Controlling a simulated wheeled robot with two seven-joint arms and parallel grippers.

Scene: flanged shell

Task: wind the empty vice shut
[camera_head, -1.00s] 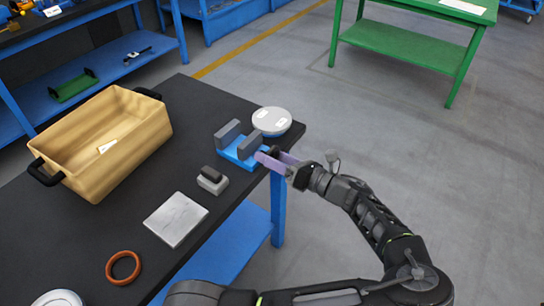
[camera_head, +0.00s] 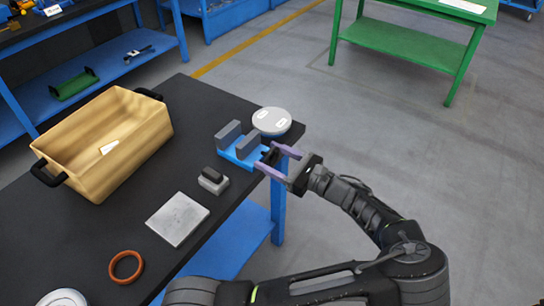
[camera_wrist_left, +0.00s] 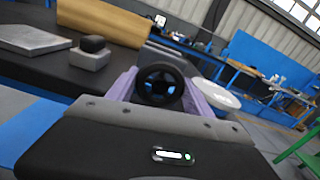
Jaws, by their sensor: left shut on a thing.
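The vice has a blue base (camera_head: 230,156) and two upright grey jaws, the far jaw (camera_head: 228,133) and the near jaw (camera_head: 248,145). It stands at the table's right edge. The gap between its jaws is open and empty. Its black handwheel (camera_head: 270,157) faces the table edge. In the left wrist view the handwheel (camera_wrist_left: 159,85) shows as a spoked ring between purple fingers. My left gripper (camera_head: 279,161) is shut on the handwheel, one finger on each side of it. The wheel hides most of the vice in the wrist view. My right gripper is not in view.
A round white-grey disc (camera_head: 272,121) lies close behind the vice. A grey block with a dark top (camera_head: 213,181), a flat grey plate (camera_head: 177,219) and an orange ring (camera_head: 126,267) lie nearer. A tan crate (camera_head: 105,145) fills the left.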

